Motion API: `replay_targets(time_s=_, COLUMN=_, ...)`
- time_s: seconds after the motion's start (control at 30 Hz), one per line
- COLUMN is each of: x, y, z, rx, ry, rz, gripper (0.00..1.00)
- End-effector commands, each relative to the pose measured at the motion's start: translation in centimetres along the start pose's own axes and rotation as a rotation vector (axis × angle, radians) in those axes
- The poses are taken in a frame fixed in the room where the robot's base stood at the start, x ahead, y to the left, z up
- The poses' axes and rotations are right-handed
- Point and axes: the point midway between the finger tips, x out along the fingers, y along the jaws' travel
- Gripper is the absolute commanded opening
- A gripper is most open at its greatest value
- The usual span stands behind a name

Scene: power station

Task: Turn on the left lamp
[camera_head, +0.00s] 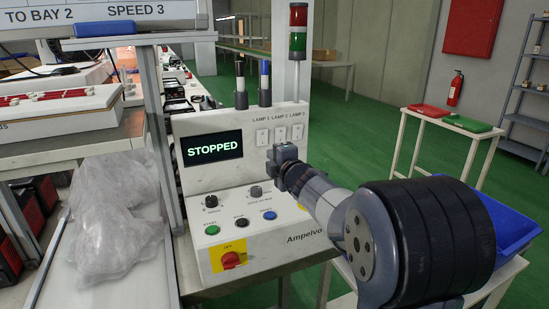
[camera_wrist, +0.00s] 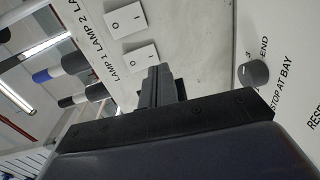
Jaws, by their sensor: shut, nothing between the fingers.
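The grey control panel (camera_head: 185,175) has three white rocker switches in a row, marked LAMP 1 (camera_head: 262,137), LAMP 2 (camera_head: 280,134) and LAMP 3 (camera_head: 298,131). Above them stand a dark left lamp (camera_head: 240,86), a blue-topped middle lamp (camera_head: 264,82) and a red and green right lamp (camera_head: 298,32). My gripper (camera_head: 284,154) is shut and empty, in front of the panel just below the switches. In the wrist view its fingertips (camera_wrist: 158,82) lie close to the LAMP 1 switch (camera_wrist: 139,58). Contact cannot be told. The LAMP 2 switch (camera_wrist: 125,20) is farther off.
The screen (camera_head: 212,148) reads STOPPED. Knobs, including one in the wrist view (camera_wrist: 254,73), and push buttons (camera_head: 242,222) sit lower on the panel, above a red rotary switch (camera_head: 231,260). A blue bin (camera_head: 505,225) stands at right. Plastic wrap (camera_head: 110,210) lies at left.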

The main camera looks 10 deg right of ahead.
Motion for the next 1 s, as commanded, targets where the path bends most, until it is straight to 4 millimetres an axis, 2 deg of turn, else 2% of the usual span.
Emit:
replay_targets(time_s=0.5, x=-7.9, y=-1.5, z=0.1, rx=0.0, ry=-0.003, rz=0.001, gripper=0.0)
replay_targets(time_s=0.7, x=-9.2, y=-1.8, z=0.1, rx=0.0, ry=-0.002, rz=0.001, gripper=0.0)
replay_targets(time_s=1.0, x=-9.3, y=-1.9, z=0.1, rx=0.0, ry=-0.001, rz=0.0, gripper=0.0)
